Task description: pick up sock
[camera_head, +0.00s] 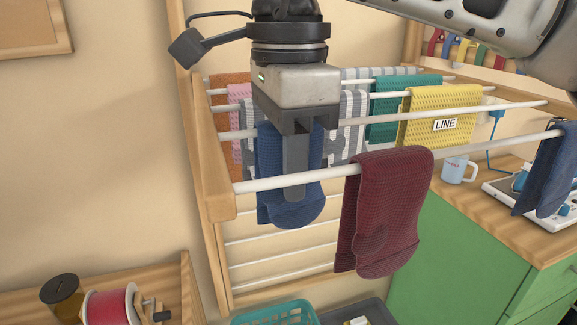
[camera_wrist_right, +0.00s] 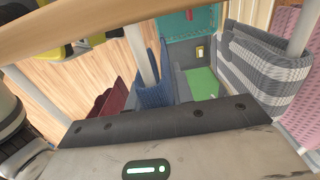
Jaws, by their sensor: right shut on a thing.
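A blue sock (camera_head: 272,165) hangs over the front rod of a wooden drying rack, near its left end. It also shows in the wrist view (camera_wrist_right: 152,88). My right gripper (camera_head: 295,195) points down from above and is shut on this blue sock; one finger lies in front of it, hiding part of it. A maroon sock (camera_head: 385,215) hangs on the same rod just to the right, apart from the gripper. Another dark blue sock (camera_head: 551,170) hangs at the far right. My left gripper is not in view.
The rack (camera_head: 217,180) also holds grey striped cloths, a green cloth (camera_head: 388,110) and a yellow cloth (camera_head: 440,100) labelled LINE. A teal basket (camera_head: 275,315) stands below. A mug (camera_head: 455,169) stands on the counter above a green cabinet (camera_head: 440,250) at right.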

